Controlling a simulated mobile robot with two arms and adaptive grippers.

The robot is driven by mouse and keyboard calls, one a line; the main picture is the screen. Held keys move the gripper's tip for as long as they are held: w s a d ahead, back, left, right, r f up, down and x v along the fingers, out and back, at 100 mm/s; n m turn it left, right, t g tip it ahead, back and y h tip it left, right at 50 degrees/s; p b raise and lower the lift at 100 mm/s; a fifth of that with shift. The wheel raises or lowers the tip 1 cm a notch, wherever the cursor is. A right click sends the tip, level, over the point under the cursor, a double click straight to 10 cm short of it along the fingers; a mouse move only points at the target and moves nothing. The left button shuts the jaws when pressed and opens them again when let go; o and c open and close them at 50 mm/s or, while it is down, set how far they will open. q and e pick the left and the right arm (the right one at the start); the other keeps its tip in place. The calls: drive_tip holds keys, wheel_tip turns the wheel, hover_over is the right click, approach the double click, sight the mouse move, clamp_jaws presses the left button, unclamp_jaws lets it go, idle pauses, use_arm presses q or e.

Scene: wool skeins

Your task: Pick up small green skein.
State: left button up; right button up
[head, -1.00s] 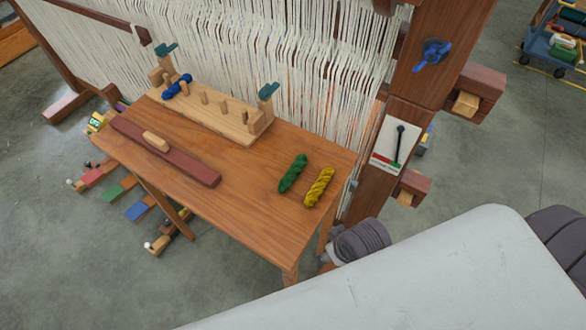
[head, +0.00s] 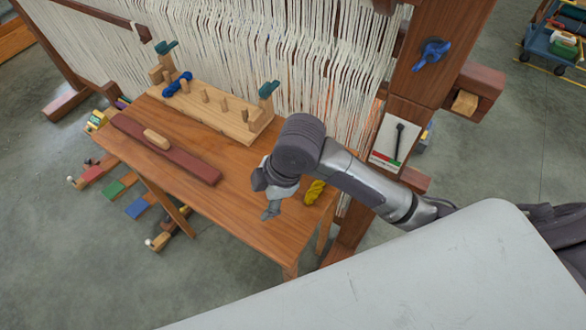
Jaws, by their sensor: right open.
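The small green skein is hidden in the head view now, behind my right arm and gripper. The yellow skein (head: 315,191) lies on the wooden table (head: 225,215), partly covered by my right arm. My right gripper (head: 268,208) is over the right part of the table, beside the yellow skein and to its left, pointing down. It is open. I cannot tell its height above the table or whether it touches anything. My left gripper is not in view.
A peg board (head: 215,112) with a blue skein (head: 178,84) stands at the table's back. A dark red bar (head: 185,158) with a light wooden block lies on the left part. The loom's white threads (head: 310,60) hang behind the table. The table's front middle is clear.

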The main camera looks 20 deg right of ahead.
drive_tip(key=w+d+r+n+g+h, duration=0.2)
drive_tip(key=w+d+r+n+h, duration=0.2)
drive_tip(key=w+d+r+n, duration=0.3)
drive_tip(key=shift+n, duration=0.3)
drive_tip(key=f, duration=0.5)
drive_tip(key=s+f+p, duration=0.1)
drive_tip(key=f, duration=0.2)
drive_tip(key=shift+d, duration=0.1)
drive_tip(key=shift+w+d+f+p, duration=0.15)
drive_tip(key=shift+f+p, duration=0.1)
drive_tip(key=shift+f, duration=0.65)
drive_tip(key=shift+w+a+f+p, duration=0.1)
drive_tip(key=shift+w+f+p, duration=0.1)
drive_tip(key=shift+f, duration=0.65)
drive_tip(key=shift+w+d+f+p, duration=0.1)
drive_tip(key=shift+f+p, duration=0.15)
drive_tip(key=shift+f, duration=0.65)
drive_tip(key=shift+c, duration=0.3)
drive_tip(key=c, duration=1)
